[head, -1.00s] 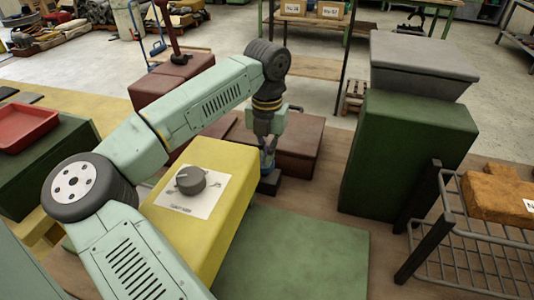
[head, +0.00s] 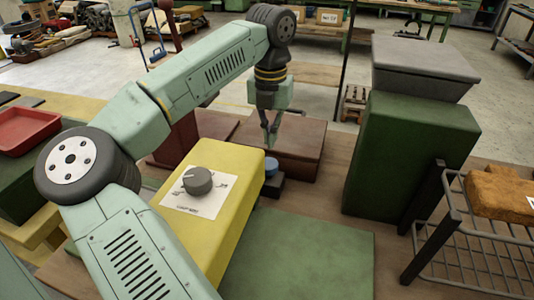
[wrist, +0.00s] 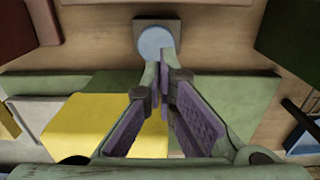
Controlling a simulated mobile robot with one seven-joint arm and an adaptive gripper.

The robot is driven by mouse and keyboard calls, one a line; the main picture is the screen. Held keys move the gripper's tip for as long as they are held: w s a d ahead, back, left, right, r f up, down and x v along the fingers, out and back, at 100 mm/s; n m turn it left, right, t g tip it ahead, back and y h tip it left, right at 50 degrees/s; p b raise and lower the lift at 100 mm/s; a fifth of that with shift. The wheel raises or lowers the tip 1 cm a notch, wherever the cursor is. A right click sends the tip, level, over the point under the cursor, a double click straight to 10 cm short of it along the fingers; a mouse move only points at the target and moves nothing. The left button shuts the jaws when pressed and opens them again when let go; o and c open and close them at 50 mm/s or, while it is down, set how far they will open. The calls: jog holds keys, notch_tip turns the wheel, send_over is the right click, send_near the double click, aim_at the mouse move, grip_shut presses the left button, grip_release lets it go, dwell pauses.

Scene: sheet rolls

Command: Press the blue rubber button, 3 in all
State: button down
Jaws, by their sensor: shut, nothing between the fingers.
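The blue rubber button (head: 271,165) is a round light-blue cap on a dark square base (head: 273,187), beside the far end of the yellow box on the table. In the wrist view the button (wrist: 154,39) shows just beyond my fingertips, which cover part of its near edge. My gripper (head: 270,144) points down and is shut with nothing in it. In the head view its tips are above the button with a visible gap. The gripper also shows in the wrist view (wrist: 166,62), with its purple-padded fingers.
The yellow box (head: 238,195) with a grey knob (head: 198,181) stands left of the button. Dark red blocks (head: 300,140) lie behind it. A tall green block (head: 405,155) and a wire rack (head: 470,235) stand right.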

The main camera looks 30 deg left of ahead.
notch_tip(320, 180, up, 6)
jog(key=shift+w+d+f+b, duration=0.1)
jog(key=shift+w+b, duration=0.05)
jog(key=shift+b, duration=0.3)
dwell(0.6)
